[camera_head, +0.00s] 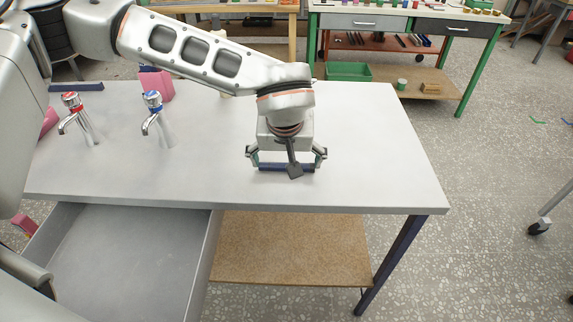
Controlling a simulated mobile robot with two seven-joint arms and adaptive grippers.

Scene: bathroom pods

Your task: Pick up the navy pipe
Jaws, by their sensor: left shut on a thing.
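A navy pipe (272,168) is at the front right part of the grey worktop, lying crosswise in the picture. My left gripper (287,160) points down over it and is shut on it, with the two fingers set wide apart near its ends. Part of the pipe is hidden behind a dark grey piece of the gripper. I cannot tell whether the pipe touches the worktop. A second navy bar (76,87) lies at the back left of the worktop. My right gripper is not in view.
The worktop (380,150) is clear on the right. Taps with a red top (72,101) and a blue top (152,100) stand at left, near a pink block (156,84). An open grey drawer (120,260) juts out below. A green-legged bench (482,65) stands behind.

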